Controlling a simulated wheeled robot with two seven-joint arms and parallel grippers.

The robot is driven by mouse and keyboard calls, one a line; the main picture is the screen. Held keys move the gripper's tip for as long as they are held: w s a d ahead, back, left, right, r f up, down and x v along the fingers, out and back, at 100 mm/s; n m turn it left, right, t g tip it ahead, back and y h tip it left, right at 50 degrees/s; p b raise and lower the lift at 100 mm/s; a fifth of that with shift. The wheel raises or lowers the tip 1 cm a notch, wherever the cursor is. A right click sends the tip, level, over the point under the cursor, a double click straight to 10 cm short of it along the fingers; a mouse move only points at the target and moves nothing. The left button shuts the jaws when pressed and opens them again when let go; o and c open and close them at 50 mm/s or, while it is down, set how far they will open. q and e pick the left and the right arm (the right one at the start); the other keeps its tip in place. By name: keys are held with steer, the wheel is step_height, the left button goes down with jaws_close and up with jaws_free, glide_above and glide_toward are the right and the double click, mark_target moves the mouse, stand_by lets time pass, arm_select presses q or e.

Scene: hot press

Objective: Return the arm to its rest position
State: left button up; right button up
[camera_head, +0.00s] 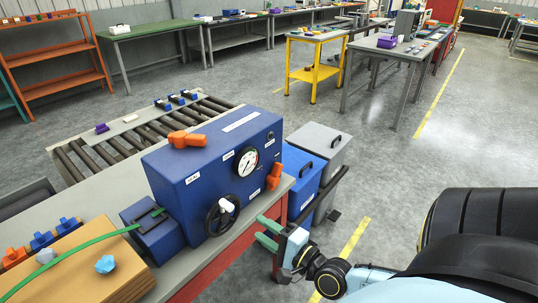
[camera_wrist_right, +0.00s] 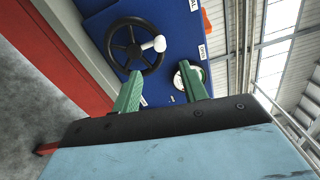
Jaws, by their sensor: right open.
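My right gripper (camera_head: 268,233) is at the lower middle of the head view, past the front edge of the bench. Its two green fingers are apart with nothing between them. In the right wrist view the open gripper (camera_wrist_right: 161,95) points at the blue press (camera_wrist_right: 172,22). The press (camera_head: 185,180) stands on the bench, with a round gauge (camera_head: 246,161), a black handwheel with a white knob (camera_head: 222,214) and orange handles (camera_head: 188,139). The fingers appear apart from the handwheel (camera_wrist_right: 136,46). My left gripper is not in view.
The grey bench (camera_head: 100,194) has a red front (camera_head: 215,272). A wooden block (camera_head: 84,264) with a green strap sits at its left. Blue (camera_head: 303,176) and grey (camera_head: 327,146) bins stand right of the press. A roller conveyor (camera_head: 135,137) lies behind. Open floor (camera_head: 385,165) lies right.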

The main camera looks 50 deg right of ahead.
steer(key=shift+s, duration=0.55)
step_height(320, 180, down, 14)
steer(key=s+d+n+g, duration=0.1)
steer(key=s+n+g, duration=0.2)
steer(key=n, duration=0.2)
steer(key=s+a+f+n+g, duration=0.2)
steer(key=s+f+n+g, duration=0.2)
steer(key=s+f, duration=0.4)
steer(key=s+a+f+n+g+h+b, duration=0.1)
steer(key=s+a+f+n+g, duration=0.2)
steer(key=s+f, duration=0.6)
step_height(320, 180, down, 8)
steer(key=n+g, duration=0.2)
steer(key=n, duration=0.1)
steer(key=shift+a+f+n+g+b, duration=0.2)
steer(key=shift+n+g+b, duration=0.1)
steer(key=s+a+f+n+g, duration=0.1)
steer(key=s+n, duration=0.1)
steer(key=s, duration=0.1)
steer(key=s+a+f+n+g, duration=0.2)
steer(key=s, duration=0.2)
steer(key=s+a+f+n+g, duration=0.1)
steer(key=s+f, duration=0.1)
steer(key=s, duration=0.2)
steer(key=shift+s+a+f+n, duration=0.25)
steer(key=shift+a+n, duration=0.15)
